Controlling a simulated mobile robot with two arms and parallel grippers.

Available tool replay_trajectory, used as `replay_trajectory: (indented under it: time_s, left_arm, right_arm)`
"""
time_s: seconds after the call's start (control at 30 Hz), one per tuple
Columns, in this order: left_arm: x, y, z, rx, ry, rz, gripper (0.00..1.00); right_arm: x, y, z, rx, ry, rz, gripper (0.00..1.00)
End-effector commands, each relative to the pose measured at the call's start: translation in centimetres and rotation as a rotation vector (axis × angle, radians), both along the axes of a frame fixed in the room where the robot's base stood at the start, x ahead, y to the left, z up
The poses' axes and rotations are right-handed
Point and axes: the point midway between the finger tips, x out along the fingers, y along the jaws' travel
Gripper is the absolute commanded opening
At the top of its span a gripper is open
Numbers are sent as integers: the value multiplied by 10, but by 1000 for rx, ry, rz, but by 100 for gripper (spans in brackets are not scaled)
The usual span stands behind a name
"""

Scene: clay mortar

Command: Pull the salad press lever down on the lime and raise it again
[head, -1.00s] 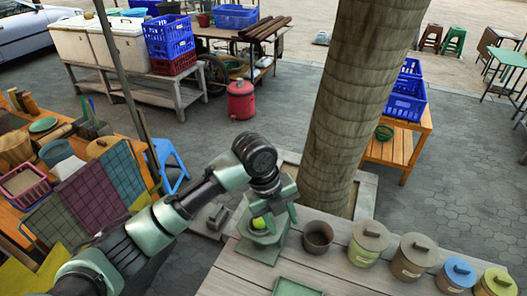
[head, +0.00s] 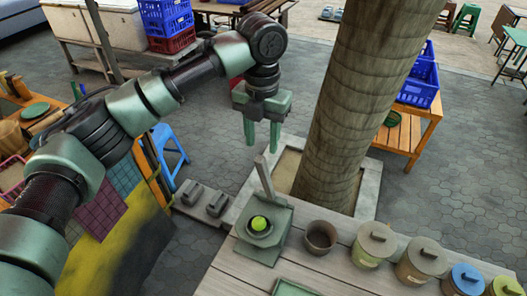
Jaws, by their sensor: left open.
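The salad press (head: 272,240) stands at the left end of the plank table in the head view. Its lever (head: 264,176) points up, leaning slightly left. The green lime (head: 259,223) sits in the dark cup of the press, uncovered. My left gripper (head: 262,142) is open and empty, with its fingers pointing down. In the picture it shows just above the lever's top end, and I see a small gap between them. My right gripper is not in view.
A brown clay pot (head: 320,237) stands right of the press. Several lidded jars (head: 374,244) line the table further right. A tree trunk (head: 353,110) rises behind the press. A green tray (head: 296,288) lies at the front.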

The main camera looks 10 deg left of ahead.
Motion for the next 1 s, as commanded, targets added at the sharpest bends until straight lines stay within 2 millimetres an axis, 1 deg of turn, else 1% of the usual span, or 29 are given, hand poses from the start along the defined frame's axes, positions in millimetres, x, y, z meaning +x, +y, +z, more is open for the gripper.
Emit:
replay_trajectory:
  time_s: [0.07, 0.17, 0.4, 0.47, 0.57, 0.73, 0.83, 0.87, 0.9, 0.97, 1.0]
  left_arm:
    - [0, 0, -6, 1, 2, -1, 42]
    - [-1, 0, -21, 2, 5, -1, 42]
    - [-1, 0, -58, 1, 3, 2, 42]
    - [-1, 0, -64, 0, 2, 2, 42]
    - [-1, 0, -71, -1, 1, 2, 42]
    - [-1, 0, -75, -1, 0, 2, 42]
    - [-1, 0, -75, -1, 0, 2, 42]
    - [-1, 0, -75, -1, 0, 2, 39]
    - [-1, 0, -75, -1, 0, 2, 28]
    - [-1, 0, -75, -1, 0, 2, 11]
    - [-1, 0, -75, -1, 0, 2, 0]
  right_arm:
    - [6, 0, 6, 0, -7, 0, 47]
    - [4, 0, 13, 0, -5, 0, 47]
    - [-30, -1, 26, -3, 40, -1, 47]
    - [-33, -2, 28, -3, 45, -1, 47]
    - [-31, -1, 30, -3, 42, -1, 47]
    - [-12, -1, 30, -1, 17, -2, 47]
    - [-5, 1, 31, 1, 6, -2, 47]
    - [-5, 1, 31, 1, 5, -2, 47]
    - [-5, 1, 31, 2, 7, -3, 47]
    - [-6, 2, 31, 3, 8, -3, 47]
    - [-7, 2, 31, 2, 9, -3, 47]
